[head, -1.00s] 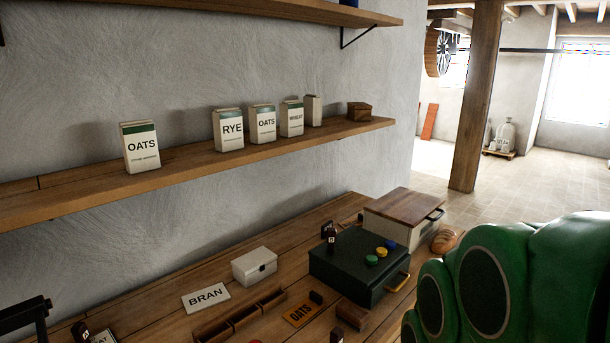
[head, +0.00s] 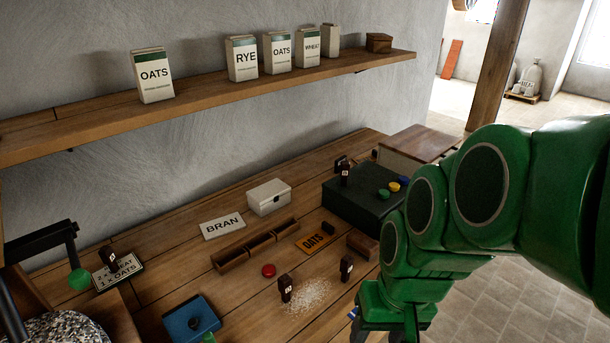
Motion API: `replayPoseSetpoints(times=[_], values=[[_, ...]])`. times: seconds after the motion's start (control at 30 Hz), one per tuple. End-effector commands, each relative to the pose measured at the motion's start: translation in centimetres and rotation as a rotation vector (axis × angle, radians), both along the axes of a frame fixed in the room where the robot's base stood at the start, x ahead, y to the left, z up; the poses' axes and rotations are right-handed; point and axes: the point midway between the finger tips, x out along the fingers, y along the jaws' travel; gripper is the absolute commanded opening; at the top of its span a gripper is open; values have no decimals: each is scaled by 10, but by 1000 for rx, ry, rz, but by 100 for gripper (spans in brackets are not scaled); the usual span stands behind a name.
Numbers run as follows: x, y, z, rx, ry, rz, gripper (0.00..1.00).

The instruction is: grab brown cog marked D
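Several small dark brown cogs with pale letter marks stand about the bench. One cog (head: 285,288) and another cog (head: 347,268) stand beside a spill of pale grain. A third cog (head: 345,174) stands on the dark green box, and another cog (head: 112,256) is at the lettered card on the left. The marks are too small to read, so I cannot tell which one is D. My green arm comes in from the right. Its end with my gripper (head: 385,328) is low at the bottom edge, right of the grain; its fingers are cut off or hidden.
The dark green box (head: 368,208) bears coloured knobs. The shelf (head: 210,97) overhangs the bench's back.

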Motion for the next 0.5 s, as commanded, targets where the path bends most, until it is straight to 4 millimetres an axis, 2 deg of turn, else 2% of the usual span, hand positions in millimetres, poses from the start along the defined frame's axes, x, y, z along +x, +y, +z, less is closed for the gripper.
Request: replayPoseSetpoints(times=[0.03,0.2,0.4,0.5], values=[[18,21,2,47,-48,25,55],[80,89,19,209,-223,58,55],[141,160,47,381,-404,36,55],[169,189,62,455,-485,3,55]])
